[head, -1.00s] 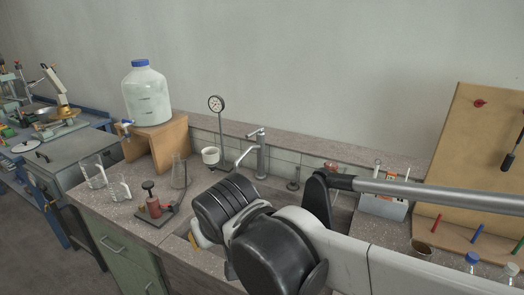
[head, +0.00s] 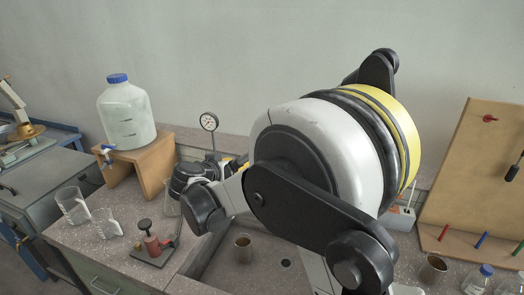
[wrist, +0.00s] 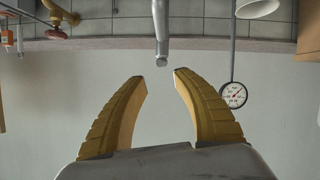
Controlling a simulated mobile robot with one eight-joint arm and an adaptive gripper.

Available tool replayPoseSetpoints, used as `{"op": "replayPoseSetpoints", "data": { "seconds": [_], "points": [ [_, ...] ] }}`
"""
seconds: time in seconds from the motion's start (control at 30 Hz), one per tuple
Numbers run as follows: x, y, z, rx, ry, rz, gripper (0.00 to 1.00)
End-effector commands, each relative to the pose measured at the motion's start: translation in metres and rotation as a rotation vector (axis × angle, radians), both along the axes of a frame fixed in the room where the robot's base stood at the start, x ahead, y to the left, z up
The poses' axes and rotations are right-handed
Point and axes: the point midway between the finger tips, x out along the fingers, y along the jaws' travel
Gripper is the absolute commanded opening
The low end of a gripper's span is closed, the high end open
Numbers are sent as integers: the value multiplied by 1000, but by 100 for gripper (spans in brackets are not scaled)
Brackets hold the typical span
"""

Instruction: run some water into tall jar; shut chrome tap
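The chrome tap (wrist: 160,25) shows in the wrist view as a slim metal post with a small end piece, just beyond my fingertips. In the head view my arm hides it. My gripper (wrist: 160,80) is open and empty, its two yellow fingers spread either side of the tap's line, apart from it. In the head view only a bit of yellow finger (head: 236,160) shows behind my arm. A clear tall glass (head: 171,197), perhaps the tall jar, stands on the bench left of the sink, partly hidden by my wrist. I cannot see any running water.
A brown cup (head: 243,250) stands in the sink near the drain (head: 286,263). A round gauge (head: 209,121) stands behind, also in the wrist view (wrist: 234,94). Bottles (head: 477,279) stand right.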

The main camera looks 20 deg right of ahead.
Motion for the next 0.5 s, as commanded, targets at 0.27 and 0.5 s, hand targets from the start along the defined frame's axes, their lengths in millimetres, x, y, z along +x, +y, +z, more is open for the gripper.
{"op": "replayPoseSetpoints", "data": {
  "seconds": [0.27,0.5],
  "points": [
    [28,-20,-17,0,-6,-5,35],
    [62,-46,-34,0,-5,-3,35]
  ]
}}
